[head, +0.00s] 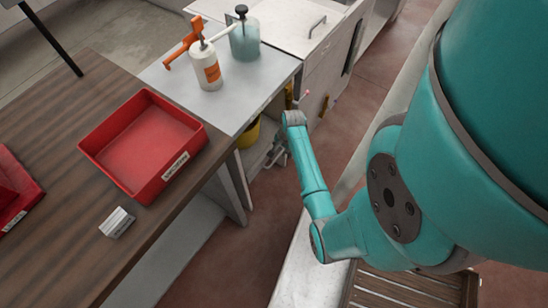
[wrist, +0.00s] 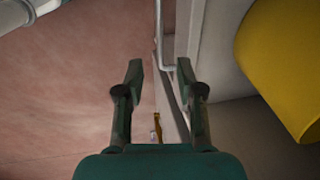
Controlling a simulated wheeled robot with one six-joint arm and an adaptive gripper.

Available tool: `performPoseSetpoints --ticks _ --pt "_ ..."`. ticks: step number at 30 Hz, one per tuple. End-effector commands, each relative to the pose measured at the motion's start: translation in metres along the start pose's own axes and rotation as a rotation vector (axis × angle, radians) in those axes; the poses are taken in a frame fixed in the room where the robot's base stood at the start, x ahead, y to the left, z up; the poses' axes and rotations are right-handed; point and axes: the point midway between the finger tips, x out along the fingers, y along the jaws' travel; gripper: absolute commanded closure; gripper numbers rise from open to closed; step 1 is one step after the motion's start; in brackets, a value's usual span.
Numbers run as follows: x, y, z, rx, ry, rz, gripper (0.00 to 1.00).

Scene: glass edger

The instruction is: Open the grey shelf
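My gripper (wrist: 159,72) is open in the wrist view, with its two dark green fingers apart. A thin, pale metal bar (wrist: 160,38) runs beside a light grey panel (wrist: 186,28), just beyond the fingertips and between them in the picture. I cannot tell whether the fingers touch it. In the head view, a light grey cabinet front (head: 325,78) stands beyond the end of my arm, under the counter. It is likely the grey shelf. The fingers are hard to make out there, and the arm's end covers part of the cabinet area.
A yellow cylinder (wrist: 285,65) is close on the right in the wrist view. A grey countertop (head: 165,72) holds a white-and-orange bottle (head: 207,70) and a bluish pump bottle (head: 244,40). A red tray (head: 140,150) sits on the wooden table (head: 60,110). Reddish floor lies open beyond.

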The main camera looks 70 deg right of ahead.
Motion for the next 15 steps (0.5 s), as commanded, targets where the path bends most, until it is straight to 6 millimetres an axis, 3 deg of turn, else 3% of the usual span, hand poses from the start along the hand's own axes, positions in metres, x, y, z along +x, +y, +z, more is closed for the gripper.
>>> performPoseSetpoints --ticks 9,15 --pt "0.055 0.0 0.001 -0.002 -0.001 0.001 0.63" --pt "0.079 -0.001 0.0 -0.002 0.0 -0.001 0.63"
